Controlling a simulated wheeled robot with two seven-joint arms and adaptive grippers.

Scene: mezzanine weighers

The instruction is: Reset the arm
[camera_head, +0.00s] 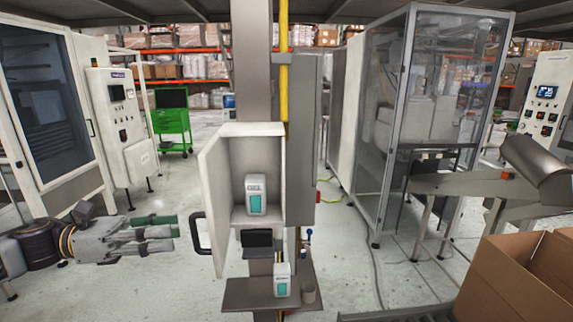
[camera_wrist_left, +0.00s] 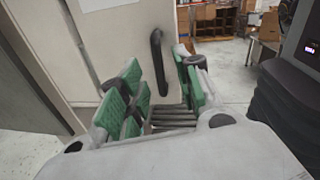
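My left gripper (camera_head: 172,232) is at the left of the head view, pointing right toward the open white cabinet door (camera_head: 213,185). It is open and looks empty, with a gap between its green-padded fingers (camera_wrist_left: 160,88) in the left wrist view. The dark door handle (camera_head: 201,233) is right of the fingertips, apart from them in the head view. In the wrist view the handle (camera_wrist_left: 158,62) shows beyond and between the fingers. My right gripper is in neither view.
The wall cabinet (camera_head: 265,160) on the column holds a white GEL box (camera_head: 255,195). A cardboard box (camera_head: 500,285) is at the lower right.

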